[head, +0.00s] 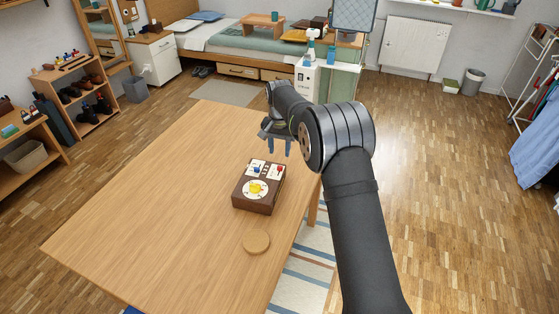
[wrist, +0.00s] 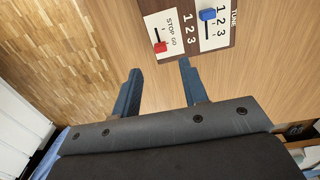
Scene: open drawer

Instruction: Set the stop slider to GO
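The stop slider is a red knob (wrist: 160,47) in a short slot on a white panel of a dark brown box (head: 240,203). In the wrist view the knob is at the lower end of its slot, nearer the word GO than STOP. The red knob also shows in the head view (head: 279,168). Beside it, a blue knob (wrist: 208,14) sits on the TUNE panel marked 1 2 3. My gripper (wrist: 160,66) is open and empty, its two blue fingers apart, just below the red knob in the wrist view. In the head view my gripper (head: 278,149) is beyond the box.
The box stands on a wooden table (head: 160,205) and has a round white dial with a yellow figure (head: 257,188) on its near part. A round wooden disc (head: 256,241) lies in front of it. The table left of the box is clear. The table's right edge is close.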

